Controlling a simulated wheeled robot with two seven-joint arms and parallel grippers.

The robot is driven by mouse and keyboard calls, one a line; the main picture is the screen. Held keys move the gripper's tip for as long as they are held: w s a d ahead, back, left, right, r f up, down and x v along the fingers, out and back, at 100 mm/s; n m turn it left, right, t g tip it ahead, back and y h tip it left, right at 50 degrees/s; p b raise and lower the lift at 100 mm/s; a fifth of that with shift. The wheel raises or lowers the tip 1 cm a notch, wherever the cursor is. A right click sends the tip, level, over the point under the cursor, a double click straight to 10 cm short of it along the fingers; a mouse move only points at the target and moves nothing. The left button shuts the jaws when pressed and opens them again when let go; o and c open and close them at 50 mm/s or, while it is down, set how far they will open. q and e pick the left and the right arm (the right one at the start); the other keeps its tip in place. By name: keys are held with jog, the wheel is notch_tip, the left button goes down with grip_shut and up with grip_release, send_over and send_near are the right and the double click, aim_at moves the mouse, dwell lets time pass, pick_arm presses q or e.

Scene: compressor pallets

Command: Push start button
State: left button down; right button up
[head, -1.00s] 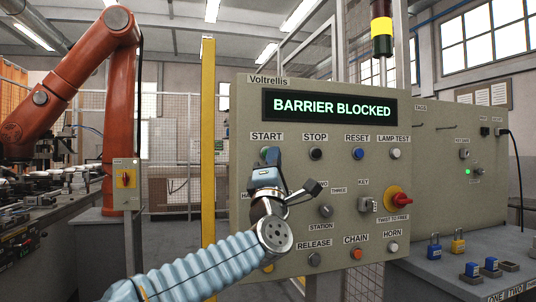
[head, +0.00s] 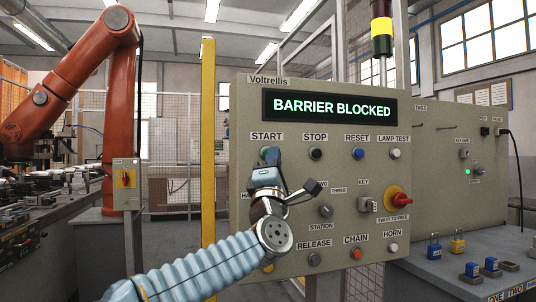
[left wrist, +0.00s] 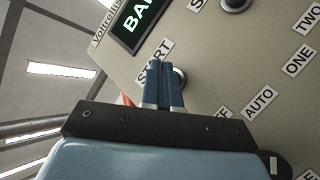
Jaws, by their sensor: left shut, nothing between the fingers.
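The beige control panel (head: 330,240) reads "BARRIER BLOCKED" on its display (head: 331,106). The START button (head: 265,151) sits under the START label (head: 267,136) at the panel's upper left; only a greenish edge of it shows past my gripper. My left gripper (head: 270,158) is shut and empty, with its tips at or just in front of that button. In the left wrist view the closed blue fingers (left wrist: 162,84) overlap a round button rim (left wrist: 179,77) beside the START label. Whether the tips touch the button cannot be told. My right gripper is not in view.
Close by on the panel are the black STOP button (head: 315,154), blue RESET button (head: 358,153) and red twist knob (head: 401,199). A yellow post (head: 208,140) stands left of the panel. A table with padlocks (head: 434,250) is at the right.

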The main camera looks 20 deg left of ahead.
pick_arm(q)
jog(key=shift+w+a, duration=0.25)
jog(key=shift+w, duration=0.1)
jog(key=shift+w+a, duration=0.3)
jog(key=shift+w, duration=0.15)
dwell(0.7)
jog(key=shift+s+d+b, duration=0.55)
jog(key=shift+s+b, duration=0.15)
jog(key=shift+s, duration=0.15)
